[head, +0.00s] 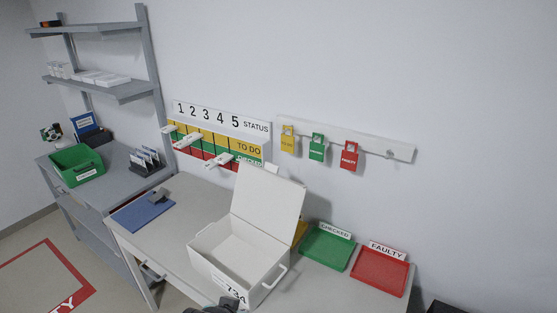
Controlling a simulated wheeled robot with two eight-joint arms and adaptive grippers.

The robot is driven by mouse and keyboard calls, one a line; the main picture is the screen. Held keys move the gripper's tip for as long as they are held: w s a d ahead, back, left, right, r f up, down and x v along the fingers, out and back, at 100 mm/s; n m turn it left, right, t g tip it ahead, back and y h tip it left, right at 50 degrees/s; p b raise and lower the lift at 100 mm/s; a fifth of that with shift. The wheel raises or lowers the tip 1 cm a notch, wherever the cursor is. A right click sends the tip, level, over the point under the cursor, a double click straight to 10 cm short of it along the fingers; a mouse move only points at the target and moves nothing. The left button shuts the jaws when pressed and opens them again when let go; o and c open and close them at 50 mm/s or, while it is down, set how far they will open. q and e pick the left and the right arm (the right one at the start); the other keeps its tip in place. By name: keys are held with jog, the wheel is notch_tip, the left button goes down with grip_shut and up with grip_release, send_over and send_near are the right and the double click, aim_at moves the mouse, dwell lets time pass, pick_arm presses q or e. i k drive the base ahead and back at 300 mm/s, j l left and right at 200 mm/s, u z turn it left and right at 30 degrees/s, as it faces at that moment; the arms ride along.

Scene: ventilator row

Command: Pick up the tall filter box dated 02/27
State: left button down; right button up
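Several small white boxes (61,70) stand upright on the lower wall shelf at the upper left. Flatter white boxes (104,79) lie to their right on the same shelf. They are too small here for me to read any date, so I cannot tell which is dated 02/27. A dark part of what looks like my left gripper (228,303) shows at the bottom edge, in front of the open white case. Its fingers are mostly cut off, so I cannot tell whether they are open. My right gripper is not in view.
The open white case (212,257), marked 734, stands on the near table (180,222). A green tray (328,248) and a red tray (380,271) lie to its right. A green bin (77,165) and a card rack (147,162) stand on the grey bench below the shelf.

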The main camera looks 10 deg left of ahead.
aim_at(66, 70)
jog(key=u, duration=1.75)
jog(key=i+j+u, duration=0.45)
jog(key=i+j, duration=0.15)
jog(key=i, duration=0.3)
jog(key=i+j+u, duration=0.25)
jog(key=i, duration=1.4)
jog(key=i+j, duration=0.1)
jog(key=i, duration=1.15)
jog(key=i+z, duration=0.25)
jog(key=i, duration=0.3)
jog(key=i+j+z, duration=0.2)
jog(key=i, duration=0.35)
jog(key=i+l, duration=0.05)
jog(key=l, duration=0.05)
